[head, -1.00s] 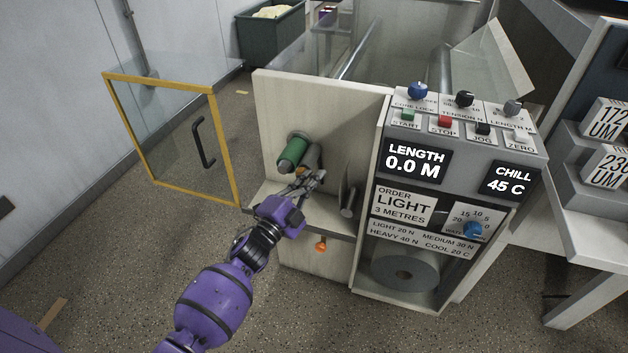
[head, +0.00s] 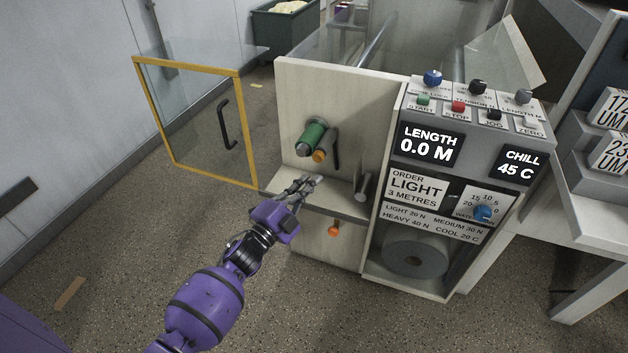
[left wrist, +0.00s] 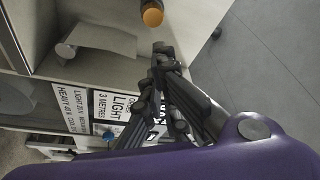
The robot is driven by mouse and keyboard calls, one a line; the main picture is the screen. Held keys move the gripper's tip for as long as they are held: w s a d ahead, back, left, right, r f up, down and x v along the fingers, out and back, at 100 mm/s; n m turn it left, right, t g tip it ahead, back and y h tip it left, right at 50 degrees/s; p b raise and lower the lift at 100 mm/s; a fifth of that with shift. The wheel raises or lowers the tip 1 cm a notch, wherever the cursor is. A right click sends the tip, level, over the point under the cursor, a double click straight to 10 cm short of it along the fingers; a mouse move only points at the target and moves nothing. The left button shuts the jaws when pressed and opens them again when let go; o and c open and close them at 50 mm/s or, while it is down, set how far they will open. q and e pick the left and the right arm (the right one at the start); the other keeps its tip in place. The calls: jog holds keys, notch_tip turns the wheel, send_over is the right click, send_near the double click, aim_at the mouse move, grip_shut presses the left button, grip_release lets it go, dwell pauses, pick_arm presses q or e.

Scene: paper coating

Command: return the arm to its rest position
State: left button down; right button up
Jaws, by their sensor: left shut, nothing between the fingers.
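My left arm (head: 205,305) is purple and comes in from the bottom left of the head view. My left gripper (head: 316,182) is shut and empty. It is in front of the pale shelf (head: 345,203) of the coating machine, below the green roller (head: 312,136) and the orange-ended roller (head: 321,155). In the left wrist view the closed fingers (left wrist: 160,50) show near the middle, with the orange end (left wrist: 152,14) beyond them at the top. My right gripper is not in view.
The control panel (head: 470,125) reads LENGTH 0.0 M and CHILL 45 C. A yellow-framed clear door (head: 253,130) stands open at left. A grey roll (head: 415,257) sits in the lower bay. An orange knob (head: 333,231) is under the shelf.

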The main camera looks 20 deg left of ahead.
pick_arm(q)
jog(key=s+f+n+g+y+p, duration=0.3)
jog(key=s+f+n, duration=0.2)
jog(key=s, duration=0.5)
jog(key=s+f+n+g+y+p, duration=0.25)
jog(key=s+f+n, duration=0.3)
jog(key=s, duration=0.45)
jog(key=s+d+n+g+p, duration=0.1)
jog(key=s+n+g+p, duration=0.1)
jog(key=s, duration=1)
jog(key=s+d+n+g+p, duration=0.2)
jog(key=s+g+p, duration=0.1)
jog(key=s, duration=1)
jog(key=shift+s+p, duration=0.25)
jog(key=shift+p, duration=0.35)
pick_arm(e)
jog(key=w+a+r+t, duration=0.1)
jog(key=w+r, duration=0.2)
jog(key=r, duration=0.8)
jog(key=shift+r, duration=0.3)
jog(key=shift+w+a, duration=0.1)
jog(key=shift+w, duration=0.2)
